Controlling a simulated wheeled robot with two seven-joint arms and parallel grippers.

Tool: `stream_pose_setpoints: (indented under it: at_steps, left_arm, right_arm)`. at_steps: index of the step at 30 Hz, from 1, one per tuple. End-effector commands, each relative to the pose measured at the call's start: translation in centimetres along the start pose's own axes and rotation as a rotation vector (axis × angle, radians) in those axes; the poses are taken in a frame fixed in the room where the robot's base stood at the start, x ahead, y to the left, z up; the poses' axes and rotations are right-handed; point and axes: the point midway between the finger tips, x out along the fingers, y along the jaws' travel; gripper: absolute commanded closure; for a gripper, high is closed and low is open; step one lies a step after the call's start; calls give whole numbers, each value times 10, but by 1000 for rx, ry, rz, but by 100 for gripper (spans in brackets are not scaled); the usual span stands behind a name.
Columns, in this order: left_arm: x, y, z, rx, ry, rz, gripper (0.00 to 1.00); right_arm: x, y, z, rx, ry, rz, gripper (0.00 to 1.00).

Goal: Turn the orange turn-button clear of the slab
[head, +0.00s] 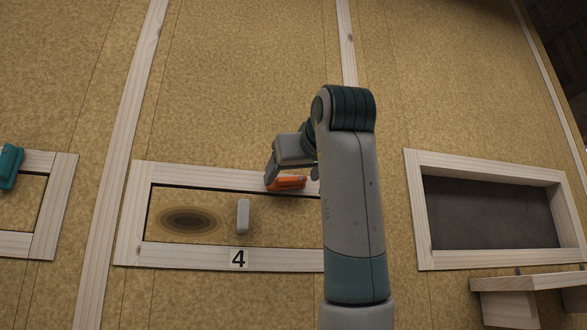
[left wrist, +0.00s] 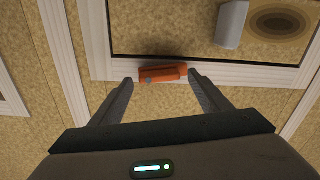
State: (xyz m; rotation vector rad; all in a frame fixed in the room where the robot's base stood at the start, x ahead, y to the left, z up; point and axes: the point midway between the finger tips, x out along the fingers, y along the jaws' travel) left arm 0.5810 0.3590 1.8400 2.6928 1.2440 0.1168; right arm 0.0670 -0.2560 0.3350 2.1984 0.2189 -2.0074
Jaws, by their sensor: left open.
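The orange turn-button (head: 288,183) is on the top rail of the wooden frame around the slab (head: 283,220). In the left wrist view the turn-button (left wrist: 163,73) lies nearly lengthwise along the rail, beside the dark gap at the slab's edge. My left gripper (head: 291,178) is open at the rail. In the left wrist view its fingertips (left wrist: 162,78) are at either end of the button, with small or unclear gaps. My arm hides the right end of the slab and frame. My right gripper is not in view.
The slab has a grey handle (head: 243,216) and a dark ringed patch (head: 189,221). A number 4 label (head: 238,259) is on the lower rail. A framed dark opening (head: 490,212) with a shelf (head: 530,283) is at right. A teal piece (head: 11,165) is on another frame at left.

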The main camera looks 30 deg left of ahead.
Motion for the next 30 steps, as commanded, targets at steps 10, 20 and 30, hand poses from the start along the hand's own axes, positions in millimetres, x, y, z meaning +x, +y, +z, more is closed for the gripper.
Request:
stream_pose_setpoints:
  at_steps: [10, 20, 30]
  left_arm:
    - [10, 0, 1, 0, 0, 1, 30]
    - [10, 0, 0, 0, 0, 1, 71]
    - [9, 0, 0, 128, 2, 2, 71]
  right_arm:
    - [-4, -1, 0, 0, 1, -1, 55]
    - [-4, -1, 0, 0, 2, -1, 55]
    - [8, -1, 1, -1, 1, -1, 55]
